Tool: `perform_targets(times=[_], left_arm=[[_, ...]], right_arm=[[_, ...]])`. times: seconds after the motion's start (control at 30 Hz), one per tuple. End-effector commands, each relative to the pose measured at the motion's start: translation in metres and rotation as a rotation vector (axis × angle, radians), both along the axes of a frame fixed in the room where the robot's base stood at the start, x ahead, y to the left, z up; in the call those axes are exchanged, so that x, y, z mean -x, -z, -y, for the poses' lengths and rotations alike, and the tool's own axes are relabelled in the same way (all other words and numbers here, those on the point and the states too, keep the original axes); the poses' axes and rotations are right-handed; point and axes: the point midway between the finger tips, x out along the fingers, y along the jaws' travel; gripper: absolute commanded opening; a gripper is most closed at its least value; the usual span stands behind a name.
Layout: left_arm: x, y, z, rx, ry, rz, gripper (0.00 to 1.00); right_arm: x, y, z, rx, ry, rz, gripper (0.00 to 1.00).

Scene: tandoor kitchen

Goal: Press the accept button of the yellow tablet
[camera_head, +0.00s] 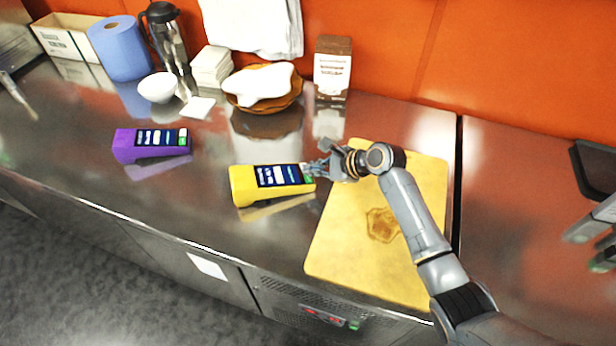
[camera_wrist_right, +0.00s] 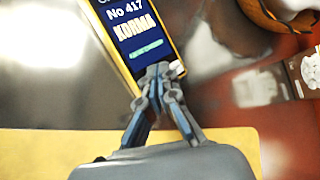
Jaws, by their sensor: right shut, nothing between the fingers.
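The yellow tablet (camera_head: 243,187) stands on the steel counter, its dark screen (camera_head: 278,176) tilted up. A green button (camera_head: 307,179) shows at the right end of its screen in the head view. My right gripper (camera_head: 319,168) is shut and empty, its tips at that right end. In the right wrist view the tips of the gripper (camera_wrist_right: 160,72) overlap the near end of the yellow tablet (camera_wrist_right: 165,30), whose screen reads "No 417 KORMA". There the tips hide most of the button end, and I cannot tell whether they touch it. My left gripper is not in view.
A purple tablet (camera_head: 124,147) with a similar screen stands to the left. A yellow cutting board (camera_head: 340,255) lies under my right arm. Behind are a basket (camera_head: 290,99) with a white cloth, a carton (camera_head: 332,67), a white bowl (camera_head: 158,87) and a blue paper roll (camera_head: 120,48).

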Motion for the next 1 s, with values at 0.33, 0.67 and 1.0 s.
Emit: perform_targets(times=[0.33,0.67,1.0], left_arm=[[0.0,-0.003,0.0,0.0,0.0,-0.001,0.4],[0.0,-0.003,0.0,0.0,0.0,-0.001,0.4],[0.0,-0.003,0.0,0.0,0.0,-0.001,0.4]], right_arm=[[0.001,0.005,-0.001,0.0,0.0,-0.003,0.0],[0.0,0.008,-0.001,0.0,0.0,0.0,0.0],[0.001,0.011,-0.001,0.0,0.001,-0.001,0.0]])
